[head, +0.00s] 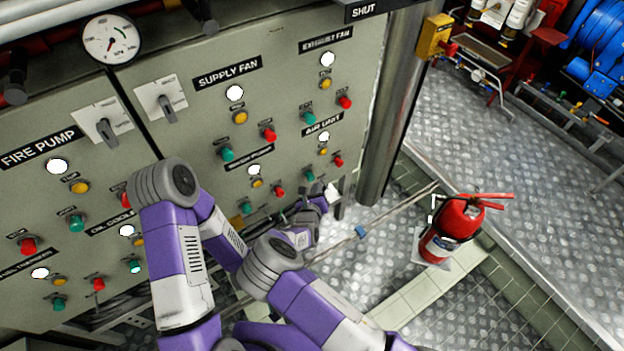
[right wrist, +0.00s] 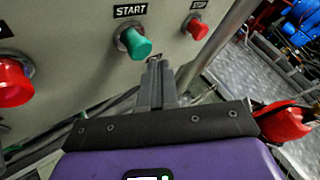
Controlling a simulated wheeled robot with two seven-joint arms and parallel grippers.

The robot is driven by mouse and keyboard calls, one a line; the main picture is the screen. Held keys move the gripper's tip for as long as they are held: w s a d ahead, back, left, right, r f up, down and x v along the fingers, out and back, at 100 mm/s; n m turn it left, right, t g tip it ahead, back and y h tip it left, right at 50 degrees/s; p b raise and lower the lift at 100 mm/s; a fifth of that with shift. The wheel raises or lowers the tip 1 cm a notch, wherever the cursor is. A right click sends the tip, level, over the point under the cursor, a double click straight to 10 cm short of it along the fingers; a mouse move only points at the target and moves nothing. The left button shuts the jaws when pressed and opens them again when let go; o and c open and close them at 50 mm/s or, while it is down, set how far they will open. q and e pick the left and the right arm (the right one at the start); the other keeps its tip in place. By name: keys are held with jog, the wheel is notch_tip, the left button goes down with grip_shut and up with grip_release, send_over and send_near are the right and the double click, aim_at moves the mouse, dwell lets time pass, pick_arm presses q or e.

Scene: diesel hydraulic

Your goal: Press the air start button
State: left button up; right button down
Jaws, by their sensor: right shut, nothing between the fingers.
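The air unit group (head: 322,122) is at the right end of the grey control panel in the head view. In the right wrist view, a green button (right wrist: 135,42) under a START label stands out from the panel, with a red button (right wrist: 196,27) under a STOP label to its right. My right gripper (head: 328,194) is shut and empty, close to the panel's lower right part. In the right wrist view its fingertips (right wrist: 155,66) appear just below and right of the green button. I cannot tell whether they touch the panel. My left gripper is not in view.
Other button groups and switches, including fire pump (head: 38,148) and supply fan (head: 228,72), cover the panel. A metal post (head: 393,110) stands right of it. A red fire extinguisher (head: 452,228) stands on the floor at right. A cord runs near my right gripper.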

dwell(0.4)
jog(key=shift+w+a, duration=0.25)
jog(key=shift+w, duration=0.1)
jog(key=shift+w+a+b, duration=0.3)
jog(key=shift+w+b, duration=0.15)
dwell(0.7)
jog(key=shift+s+r, duration=0.1)
jog(key=shift+s+d+p, duration=0.55)
jog(key=shift+s+p, duration=0.15)
jog(key=shift+p, duration=0.3)
